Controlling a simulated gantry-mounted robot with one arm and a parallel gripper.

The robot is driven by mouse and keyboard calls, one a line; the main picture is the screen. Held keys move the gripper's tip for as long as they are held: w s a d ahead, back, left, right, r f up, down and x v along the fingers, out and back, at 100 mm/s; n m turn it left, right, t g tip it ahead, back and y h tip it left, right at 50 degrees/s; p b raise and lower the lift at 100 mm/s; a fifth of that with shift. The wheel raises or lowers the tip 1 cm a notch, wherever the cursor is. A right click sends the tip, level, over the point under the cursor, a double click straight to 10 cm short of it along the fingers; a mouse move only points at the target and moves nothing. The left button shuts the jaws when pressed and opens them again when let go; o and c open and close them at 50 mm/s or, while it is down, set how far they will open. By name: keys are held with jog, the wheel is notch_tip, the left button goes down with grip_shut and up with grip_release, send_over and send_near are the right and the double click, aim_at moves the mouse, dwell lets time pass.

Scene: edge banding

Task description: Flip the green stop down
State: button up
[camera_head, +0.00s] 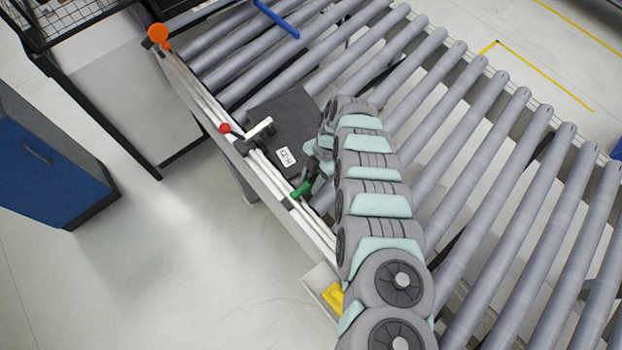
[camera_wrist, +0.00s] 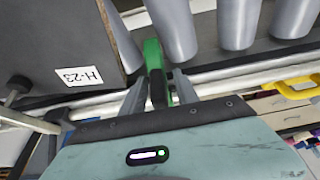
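The green stop (camera_head: 301,189) is on the conveyor's left side rail, just below the dark panel's label in the head view. In the wrist view the green stop (camera_wrist: 153,55) rises from between my fingers, with a dark lower part. My gripper (camera_wrist: 160,90) is open, with one finger on each side of the stop. I cannot tell whether either finger touches it. In the head view my arm hides most of the gripper. How far the stop is tilted is unclear.
A dark panel (camera_head: 284,118) labelled H-23 lies on the rollers beside the stop. A white clamp (camera_head: 260,128) with a red knob (camera_head: 225,128) reaches over its edge. A blue bar (camera_head: 277,18), an orange knob (camera_head: 158,33) and a yellow part (camera_head: 334,297) are along the conveyor.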

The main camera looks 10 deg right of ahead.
jog(key=b+v, duration=0.1)
jog(key=v, duration=0.9)
jog(key=shift+r+b, duration=0.3)
jog(key=shift+r, duration=0.05)
jog(key=shift+w+d, duration=0.1)
